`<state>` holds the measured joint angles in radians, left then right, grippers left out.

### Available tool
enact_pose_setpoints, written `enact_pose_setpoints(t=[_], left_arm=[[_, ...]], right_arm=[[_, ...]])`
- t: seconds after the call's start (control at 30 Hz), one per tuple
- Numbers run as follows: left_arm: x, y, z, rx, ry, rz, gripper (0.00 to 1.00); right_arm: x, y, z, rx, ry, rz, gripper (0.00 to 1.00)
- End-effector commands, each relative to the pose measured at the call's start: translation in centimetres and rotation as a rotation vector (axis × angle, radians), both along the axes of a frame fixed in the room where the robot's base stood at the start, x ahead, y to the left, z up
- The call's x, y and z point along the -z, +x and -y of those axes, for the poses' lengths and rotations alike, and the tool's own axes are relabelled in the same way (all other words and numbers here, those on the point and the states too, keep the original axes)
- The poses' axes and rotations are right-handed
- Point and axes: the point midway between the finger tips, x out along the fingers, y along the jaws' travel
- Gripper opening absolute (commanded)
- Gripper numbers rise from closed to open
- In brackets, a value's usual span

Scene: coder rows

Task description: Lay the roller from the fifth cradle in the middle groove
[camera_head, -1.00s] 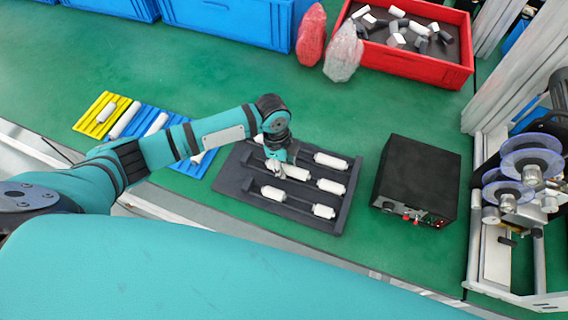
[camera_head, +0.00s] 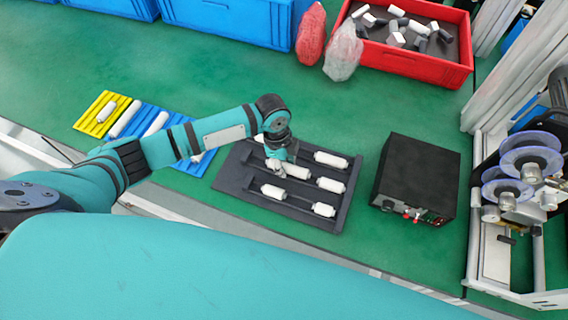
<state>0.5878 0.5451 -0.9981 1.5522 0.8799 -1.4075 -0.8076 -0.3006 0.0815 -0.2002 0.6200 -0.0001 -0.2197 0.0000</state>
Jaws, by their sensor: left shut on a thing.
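A dark cradle tray (camera_head: 240,183) lies on the green bench, with several white rollers in it, such as one at the upper right (camera_head: 331,160), one at the right (camera_head: 331,185) and one at the front left (camera_head: 273,191). My left gripper (camera_head: 275,170) is over the middle of the tray, shut on a white roller (camera_head: 296,172) in the middle row; the fingers hide its left end. A yellow grooved plate (camera_head: 92,124) holds one short roller (camera_head: 106,111). A blue grooved plate (camera_head: 139,127) beside it holds white rollers and is partly hidden by my left arm. My right gripper is not in view.
A black box with knobs (camera_head: 418,178) stands right of the tray. A red bin (camera_head: 420,70) of loose parts, two bagged items (camera_head: 343,52) and blue crates (camera_head: 225,22) stand at the back. Bench between crates and plates is clear.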

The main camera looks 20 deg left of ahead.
Motion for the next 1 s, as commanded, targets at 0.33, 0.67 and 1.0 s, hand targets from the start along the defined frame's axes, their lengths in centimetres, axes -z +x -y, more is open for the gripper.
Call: enact_pose_setpoints(t=[0.33,0.67,1.0], left_arm=[[1.38,-0.95,-0.07,0.015,0.008,-0.085,0.00],[1.32,-0.86,-0.15,0.014,0.009,-0.083,0.57],[1.05,-0.62,-0.18,0.012,0.009,-0.076,0.57]], right_arm=[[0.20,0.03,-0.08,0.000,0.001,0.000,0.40],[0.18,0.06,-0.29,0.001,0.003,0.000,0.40],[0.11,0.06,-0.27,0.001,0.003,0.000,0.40]])
